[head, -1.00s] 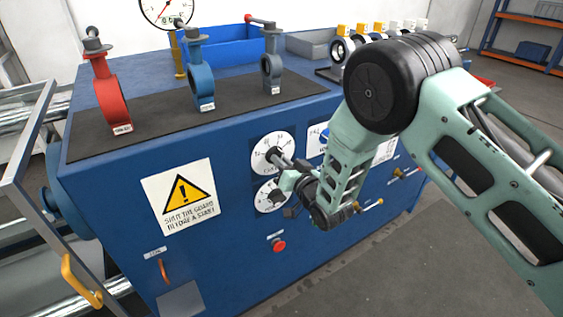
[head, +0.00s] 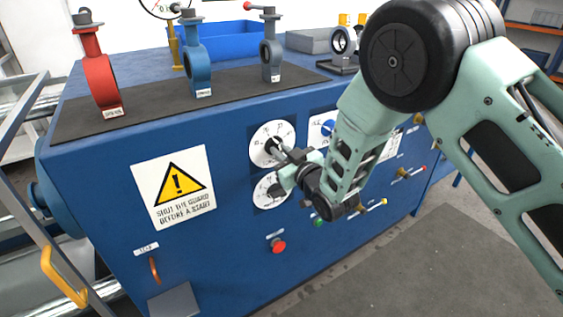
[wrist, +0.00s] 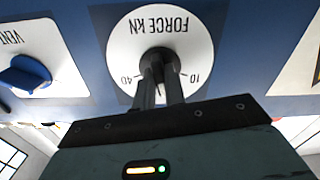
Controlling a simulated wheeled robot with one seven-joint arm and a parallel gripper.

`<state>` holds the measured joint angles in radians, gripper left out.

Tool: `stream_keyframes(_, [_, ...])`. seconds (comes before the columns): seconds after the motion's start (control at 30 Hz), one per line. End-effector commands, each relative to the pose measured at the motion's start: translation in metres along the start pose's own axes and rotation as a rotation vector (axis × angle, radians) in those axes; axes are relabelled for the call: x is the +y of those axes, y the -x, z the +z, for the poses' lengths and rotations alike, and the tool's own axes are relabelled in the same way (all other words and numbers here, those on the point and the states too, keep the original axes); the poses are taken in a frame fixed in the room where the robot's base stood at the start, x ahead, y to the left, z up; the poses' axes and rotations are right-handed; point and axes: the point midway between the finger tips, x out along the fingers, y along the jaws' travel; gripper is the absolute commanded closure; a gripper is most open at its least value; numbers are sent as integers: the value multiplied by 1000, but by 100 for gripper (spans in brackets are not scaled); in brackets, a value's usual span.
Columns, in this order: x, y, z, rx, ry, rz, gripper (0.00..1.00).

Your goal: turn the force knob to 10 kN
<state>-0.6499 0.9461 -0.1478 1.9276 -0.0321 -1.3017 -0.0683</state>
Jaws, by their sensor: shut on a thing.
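The force dial (head: 259,155) is a white round plate on the blue machine front, the upper of two stacked dials. In the wrist view the plate (wrist: 120,62) appears upside down, marked FORCE kN, with 40 at lower left and 10 at lower right. The dark force knob (wrist: 158,55) is at its middle. My gripper (wrist: 160,72) is shut on this knob, its two dark fingers on either side. It also shows in the head view (head: 278,148). The fingers cover much of the knob, so its pointer and exact setting cannot be read.
A blue vent knob (wrist: 26,74) is beside the dial. The lower dial (head: 263,192) is partly behind my gripper. Three butterfly valves stand on the black mat (head: 150,110) above.

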Motion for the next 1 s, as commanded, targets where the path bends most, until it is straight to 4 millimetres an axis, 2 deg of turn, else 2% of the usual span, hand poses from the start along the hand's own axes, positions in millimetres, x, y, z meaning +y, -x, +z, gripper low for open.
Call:
stream_keyframes(0.03, [-1, 0, 4, 2, 43, 0, 100])
stream_keyframes(0.6, [-1, 0, 4, 1, 582, 0, 100])
stream_keyframes(1.0, [-1, 0, 2, 0, 877, 0, 100])
